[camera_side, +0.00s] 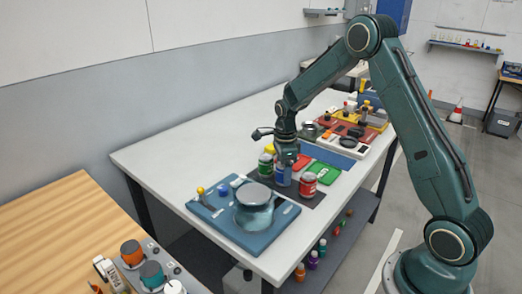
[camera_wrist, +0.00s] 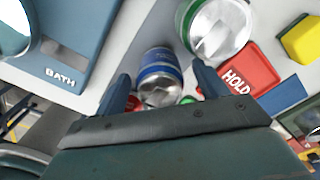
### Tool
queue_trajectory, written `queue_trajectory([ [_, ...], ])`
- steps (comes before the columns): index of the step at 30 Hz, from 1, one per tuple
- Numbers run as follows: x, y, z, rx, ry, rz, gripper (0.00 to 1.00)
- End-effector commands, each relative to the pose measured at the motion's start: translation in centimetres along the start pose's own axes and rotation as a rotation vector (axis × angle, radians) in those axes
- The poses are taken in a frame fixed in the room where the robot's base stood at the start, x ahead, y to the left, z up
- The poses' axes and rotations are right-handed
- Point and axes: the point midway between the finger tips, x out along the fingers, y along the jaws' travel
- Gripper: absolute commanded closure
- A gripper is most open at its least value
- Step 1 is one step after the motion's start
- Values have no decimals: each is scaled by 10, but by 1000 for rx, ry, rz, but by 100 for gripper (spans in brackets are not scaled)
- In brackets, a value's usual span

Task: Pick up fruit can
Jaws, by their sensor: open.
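Three cans stand on a dark mat in the side view: a green can (camera_side: 265,166), a blue can (camera_side: 283,176) and a red can (camera_side: 308,186). I cannot read which one is the fruit can. My gripper (camera_side: 286,162) points down right over the blue can and hides its top. In the wrist view my gripper (camera_wrist: 164,88) is open, and the blue can (camera_wrist: 158,72) shows between and beyond the fingertips. No grip on it shows. The green can (camera_wrist: 216,28), with a silver lid, stands beside it to the upper right.
A blue tray marked BATH (camera_wrist: 62,60) with a round pot (camera_side: 254,208) lies on the near side. A red HOLD pad (camera_wrist: 246,76), a green pad (camera_side: 323,176) and a yellow block (camera_wrist: 301,40) lie close by. The bench's back left (camera_side: 190,150) is clear.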

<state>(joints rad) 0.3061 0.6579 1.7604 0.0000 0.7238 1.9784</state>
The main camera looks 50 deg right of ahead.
Motion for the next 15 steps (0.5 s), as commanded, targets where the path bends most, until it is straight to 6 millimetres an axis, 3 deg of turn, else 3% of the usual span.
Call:
queue_trajectory([
  [4, 10, 0, 0, 0, 0, 0, 28],
  [15, 11, 0, 0, 0, 0, 0, 28],
])
